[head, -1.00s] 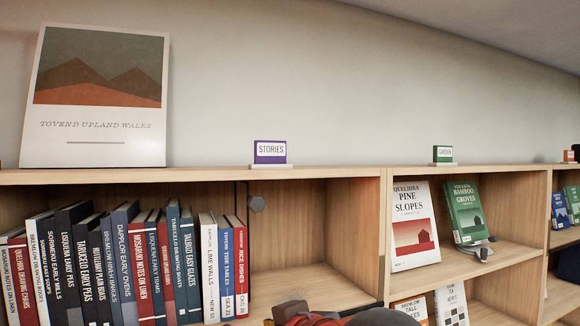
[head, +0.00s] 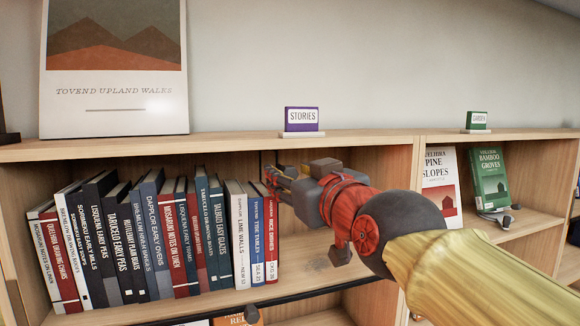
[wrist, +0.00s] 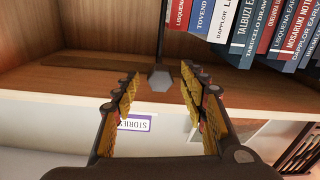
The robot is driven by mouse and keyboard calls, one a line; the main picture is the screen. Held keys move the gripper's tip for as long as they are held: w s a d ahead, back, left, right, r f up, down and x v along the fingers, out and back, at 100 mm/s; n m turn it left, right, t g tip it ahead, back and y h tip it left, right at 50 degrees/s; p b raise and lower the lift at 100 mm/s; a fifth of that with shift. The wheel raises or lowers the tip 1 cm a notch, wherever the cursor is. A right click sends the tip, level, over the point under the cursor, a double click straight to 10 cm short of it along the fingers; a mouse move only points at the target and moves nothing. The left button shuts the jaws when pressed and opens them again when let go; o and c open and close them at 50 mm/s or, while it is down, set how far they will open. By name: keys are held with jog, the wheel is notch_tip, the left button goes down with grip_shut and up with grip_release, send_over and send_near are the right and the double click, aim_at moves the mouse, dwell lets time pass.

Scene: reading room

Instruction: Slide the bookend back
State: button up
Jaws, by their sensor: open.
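In the head view my gripper hides most of the bookend, near the right end of the book row. My gripper (head: 272,179) reaches into the shelf bay just right of the last red book. In the wrist view the gripper (wrist: 160,74) is open, with its fingers on either side of the knob. I cannot tell whether either finger touches it.
A row of books (head: 150,240) fills the left of the shelf, several leaning. The bay right of them is empty apart from my arm. A purple STORIES sign (head: 302,120) and a framed poster (head: 114,90) stand on top. Two books, one green (head: 488,178), stand in the right bay.

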jog(key=shift+w+a, duration=0.25)
jog(key=shift+w, duration=0.35)
jog(key=c, duration=0.3)
jog(key=c, duration=0.8)
grip_shut()
